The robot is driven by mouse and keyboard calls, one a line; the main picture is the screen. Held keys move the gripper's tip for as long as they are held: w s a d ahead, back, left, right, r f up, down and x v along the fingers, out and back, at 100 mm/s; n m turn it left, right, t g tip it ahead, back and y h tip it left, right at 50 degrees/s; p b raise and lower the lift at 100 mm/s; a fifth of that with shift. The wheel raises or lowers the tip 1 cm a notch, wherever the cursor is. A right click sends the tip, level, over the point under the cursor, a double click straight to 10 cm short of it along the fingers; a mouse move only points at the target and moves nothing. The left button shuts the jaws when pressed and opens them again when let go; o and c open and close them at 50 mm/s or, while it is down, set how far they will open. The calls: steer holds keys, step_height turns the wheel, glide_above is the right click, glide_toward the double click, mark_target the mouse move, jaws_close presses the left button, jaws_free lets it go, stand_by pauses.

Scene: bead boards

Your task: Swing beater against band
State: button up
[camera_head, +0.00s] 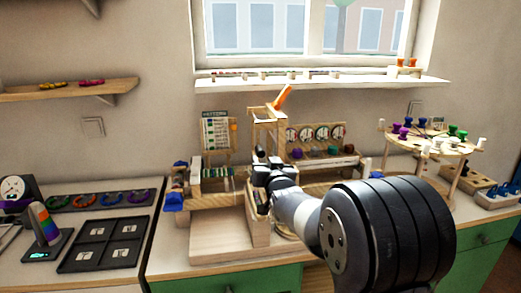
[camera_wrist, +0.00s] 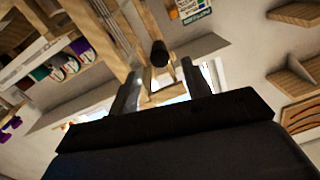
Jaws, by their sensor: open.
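A wooden frame (camera_head: 268,130) stands behind my gripper on the counter, with a tilted orange piece (camera_head: 283,97) at its top. I cannot tell for sure whether this piece is the beater. My gripper (camera_head: 262,158) is in front of the frame, its wrist partly covering the frame's lower part. In the wrist view my gripper (camera_wrist: 158,84) has its two dark fingers apart. A dark round-ended rod (camera_wrist: 159,54) shows beyond and between the fingertips; I cannot tell whether it touches them. The band is not clearly visible.
A rack with coloured pots (camera_head: 333,152) stands right of the frame, and a round pegged table (camera_head: 430,144) farther right. A board with blue parts (camera_head: 174,200) is at left. A black compartment tray (camera_head: 103,244) lies farther left. A window shelf (camera_head: 320,83) is above.

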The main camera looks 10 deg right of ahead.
mark_target(262, 154)
steer(key=w+p, duration=0.1)
steer(key=w, duration=0.6)
steer(key=shift+w+a, duration=0.15)
steer(key=shift+c, duration=0.4)
jaws_close()
